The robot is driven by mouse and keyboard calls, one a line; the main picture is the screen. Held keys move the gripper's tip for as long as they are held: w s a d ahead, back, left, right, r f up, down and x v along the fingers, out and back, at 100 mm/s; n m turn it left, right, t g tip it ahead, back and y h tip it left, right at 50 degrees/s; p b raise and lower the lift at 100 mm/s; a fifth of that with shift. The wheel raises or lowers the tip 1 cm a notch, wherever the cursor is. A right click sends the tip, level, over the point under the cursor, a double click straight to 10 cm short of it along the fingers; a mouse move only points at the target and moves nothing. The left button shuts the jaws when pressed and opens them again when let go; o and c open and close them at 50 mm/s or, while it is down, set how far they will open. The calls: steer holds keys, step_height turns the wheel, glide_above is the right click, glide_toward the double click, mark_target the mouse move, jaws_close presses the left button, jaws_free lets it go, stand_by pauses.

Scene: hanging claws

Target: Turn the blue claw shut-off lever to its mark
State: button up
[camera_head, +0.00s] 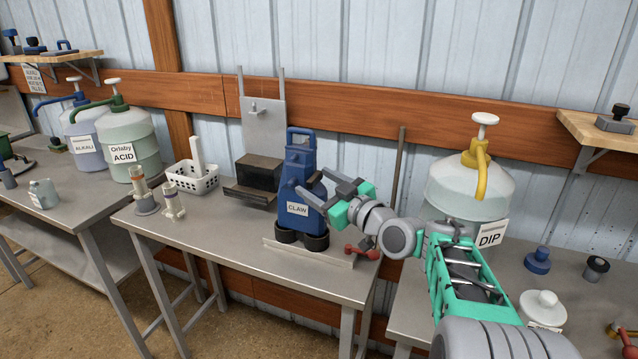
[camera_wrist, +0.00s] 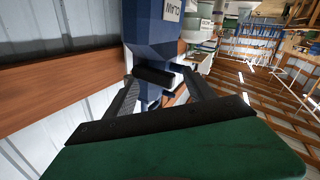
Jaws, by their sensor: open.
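The blue claw (camera_head: 298,172) stands upright on the middle table with a white CLAW label and dark cups at its foot. Its blue body also fills the top of the wrist view (camera_wrist: 152,35). My gripper (camera_head: 327,188) is at the claw's right side, its fingers spread. In the wrist view a short dark bar (camera_wrist: 153,76) on the claw lies between the spread fingers (camera_wrist: 162,95); it looks like the shut-off lever. I cannot tell whether a finger touches it. In the head view my fingers partly cover that side, and no mark can be made out.
The middle table (camera_head: 235,240) has a low ledge (camera_head: 305,252) in front of the claw and a red-handled part (camera_head: 362,250) at right. A dark block (camera_head: 258,174) and white basket (camera_head: 192,178) stand left. The DIP container (camera_head: 470,190) is right, behind my arm.

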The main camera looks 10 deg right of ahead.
steer(key=shift+c, duration=0.2)
jaws_close()
stand_by(0.5)
